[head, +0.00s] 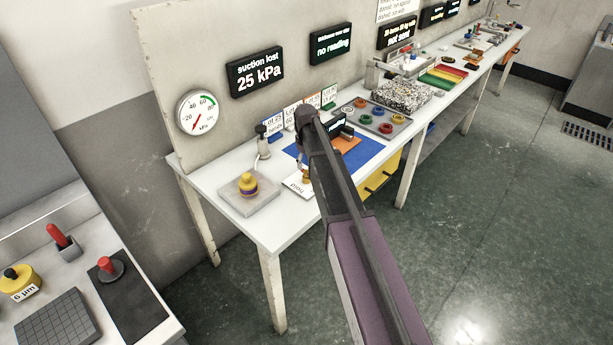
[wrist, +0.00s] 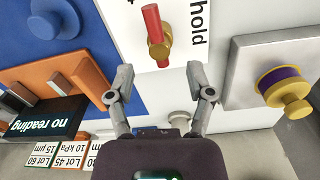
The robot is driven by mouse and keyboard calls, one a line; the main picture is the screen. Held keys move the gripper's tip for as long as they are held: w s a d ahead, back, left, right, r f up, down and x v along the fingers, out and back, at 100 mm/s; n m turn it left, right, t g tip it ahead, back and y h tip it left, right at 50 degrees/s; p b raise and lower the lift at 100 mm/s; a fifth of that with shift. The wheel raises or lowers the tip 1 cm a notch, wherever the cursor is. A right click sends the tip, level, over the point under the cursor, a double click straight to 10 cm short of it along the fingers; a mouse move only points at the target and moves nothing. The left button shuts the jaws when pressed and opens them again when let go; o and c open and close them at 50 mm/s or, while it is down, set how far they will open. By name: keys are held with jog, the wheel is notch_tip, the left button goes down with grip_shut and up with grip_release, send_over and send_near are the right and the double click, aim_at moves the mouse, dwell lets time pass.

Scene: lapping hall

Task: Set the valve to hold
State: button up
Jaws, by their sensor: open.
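The valve (wrist: 157,38) has a brass body and a red lever, and it sits on a white plate (wrist: 181,82). The word "hold" is printed on the plate, right of the lever in the wrist view. The lever lies nearly along the picture's vertical, parallel to that word. Another label at the top edge is cut off. In the head view the plate (head: 294,188) is near the table's front edge, and my arm partly covers the valve. My gripper (wrist: 160,76) is open and empty, its fingertips either side of and short of the lever's near end.
A yellow-purple knobbed piece (wrist: 283,87) stands on a grey block to the right. A blue mat (head: 368,153) with an orange block lies on the other side. A display (head: 256,72) reads "suction lost 25 kPa", beside a round gauge (head: 198,113). Another display (head: 331,44) reads "no reading".

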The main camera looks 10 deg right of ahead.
aim_at(307, 172)
jog(key=shift+f+b, duration=1.85)
jog(key=shift+f, duration=0.25)
grip_shut()
jog(key=shift+a, duration=0.1)
